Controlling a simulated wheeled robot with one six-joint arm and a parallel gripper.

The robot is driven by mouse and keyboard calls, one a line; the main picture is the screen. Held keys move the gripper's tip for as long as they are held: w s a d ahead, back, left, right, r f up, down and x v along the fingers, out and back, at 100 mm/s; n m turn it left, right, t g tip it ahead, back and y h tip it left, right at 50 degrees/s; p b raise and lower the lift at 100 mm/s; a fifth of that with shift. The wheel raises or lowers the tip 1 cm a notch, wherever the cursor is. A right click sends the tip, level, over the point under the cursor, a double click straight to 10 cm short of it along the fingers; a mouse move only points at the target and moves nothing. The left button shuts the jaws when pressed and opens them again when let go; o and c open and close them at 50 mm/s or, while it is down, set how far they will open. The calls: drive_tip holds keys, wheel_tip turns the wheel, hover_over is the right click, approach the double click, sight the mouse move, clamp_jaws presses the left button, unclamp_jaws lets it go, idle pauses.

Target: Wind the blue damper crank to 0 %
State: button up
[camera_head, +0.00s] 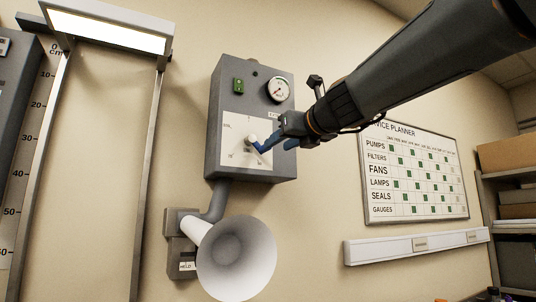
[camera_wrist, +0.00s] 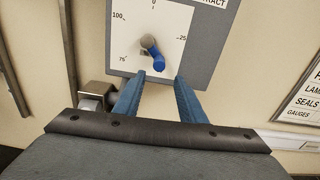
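The blue damper crank (camera_wrist: 158,63) sits on a white dial plate (camera_wrist: 124,45) on a grey wall box (camera_head: 228,90). In the wrist view its grey hub (camera_wrist: 148,42) is near the dial's middle and its blue end hangs down, slightly right. Marks read 0 at the top, 25 at right, 75 lower left and 100 upper left. My gripper (camera_wrist: 160,77) is open, its two blue fingers apart just below the crank's blue end, with nothing visible between them. In the head view my gripper (camera_head: 270,147) is at the plate, partly covering the crank; contact cannot be told.
A grey horn (camera_head: 237,257) hangs below the box on a pipe. A planner board (camera_head: 414,172) and white ledge (camera_head: 416,246) are at right; a lamp frame (camera_head: 146,170) stands left.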

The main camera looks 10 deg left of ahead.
sight(258, 143)
drive_tip(key=shift+r+p+x, duration=0.2)
drive_tip(key=shift+p+x, duration=0.1)
drive_tip(key=shift+x, duration=0.95)
drive_tip(key=shift+r+p+x, duration=0.15)
drive_tip(key=shift+p+x, duration=0.15)
drive_tip(key=shift+x, duration=1)
drive_tip(key=shift+r+p+x, duration=0.2)
drive_tip(key=shift+p+x, duration=0.1)
drive_tip(key=shift+x, duration=0.95)
drive_tip(key=shift+a, duration=0.15)
clamp_jaws()
